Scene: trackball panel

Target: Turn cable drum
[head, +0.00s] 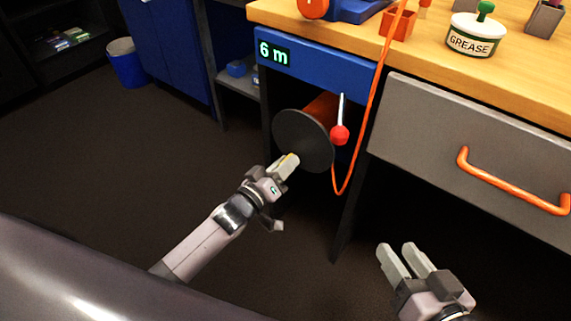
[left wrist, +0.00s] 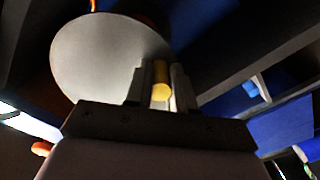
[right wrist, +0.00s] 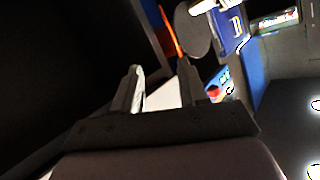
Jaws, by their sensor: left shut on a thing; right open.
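The cable drum (head: 297,137) is mounted under the blue panel of the workbench, with a dark round side disc and orange cable wound behind it. A red-knobbed lever (head: 340,134) sticks down at its right. My left gripper (head: 290,162) is at the disc's lower edge, shut on a yellow handle (left wrist: 160,88) that shows between its fingers in the left wrist view. The disc (left wrist: 100,55) fills the upper left there. My right gripper (head: 408,260) is open and empty, low in front of the drawer and apart from everything.
The blue panel has a display reading "6 m" (head: 274,53). The orange cable (head: 374,100) hangs in a loop at the drum's right. A grey drawer (head: 440,135) with an orange handle (head: 510,188) is at right. A grease tub (head: 475,36) stands on the bench (head: 345,38).

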